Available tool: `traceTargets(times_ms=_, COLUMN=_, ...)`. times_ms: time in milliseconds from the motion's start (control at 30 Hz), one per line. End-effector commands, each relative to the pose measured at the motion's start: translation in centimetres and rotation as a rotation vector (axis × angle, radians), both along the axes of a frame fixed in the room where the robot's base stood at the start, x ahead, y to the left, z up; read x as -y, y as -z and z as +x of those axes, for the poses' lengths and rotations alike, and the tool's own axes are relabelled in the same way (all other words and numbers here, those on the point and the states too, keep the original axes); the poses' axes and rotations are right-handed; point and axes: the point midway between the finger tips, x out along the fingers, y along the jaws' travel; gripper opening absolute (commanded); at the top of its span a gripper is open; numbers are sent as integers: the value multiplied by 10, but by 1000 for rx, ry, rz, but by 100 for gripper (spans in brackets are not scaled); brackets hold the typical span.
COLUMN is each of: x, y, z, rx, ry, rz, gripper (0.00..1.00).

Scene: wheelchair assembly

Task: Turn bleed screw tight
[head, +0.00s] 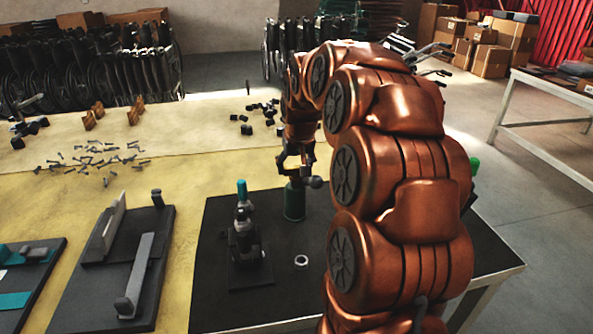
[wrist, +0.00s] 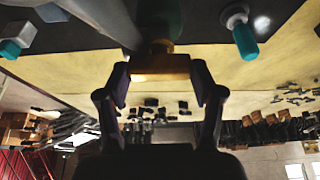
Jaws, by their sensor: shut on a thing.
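My gripper (head: 298,178) points down over the dark table, just above a green cylinder (head: 294,205) that stands upright there. In the wrist view, my gripper (wrist: 160,70) has its two fingers on either side of a brass-coloured piece (wrist: 160,66) and is shut on it. The piece sits against the end of the dark green cylinder (wrist: 158,20). It may be the bleed screw, but no thread or slot shows. In the head view the fingers and arm hide the piece, so I cannot tell how deep it sits.
A black device with a teal cap (head: 242,190) stands left of the cylinder on the dark table (head: 215,290). A pale ring (head: 301,260) lies in front. Loose screws (head: 95,160) and black blocks (head: 246,128) lie on the yellow table beyond. A black fixture (head: 70,300) is at left.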

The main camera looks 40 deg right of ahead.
Motion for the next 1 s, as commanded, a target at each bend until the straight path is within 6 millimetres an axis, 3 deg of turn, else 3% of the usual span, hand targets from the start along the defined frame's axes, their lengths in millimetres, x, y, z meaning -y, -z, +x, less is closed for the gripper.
traceTargets(times_ms=700, x=1, y=-1, z=0, rx=0, ry=71, rz=-1, gripper=32)
traceTargets(times_ms=733, x=1, y=-1, z=0, rx=0, ry=71, rz=-1, gripper=70)
traceTargets(times_ms=933, x=0, y=-1, z=0, rx=1, ry=70, rz=0, gripper=90)
traceTargets(times_ms=1000, x=0, y=-1, z=0, rx=1, ry=69, rz=-1, gripper=92)
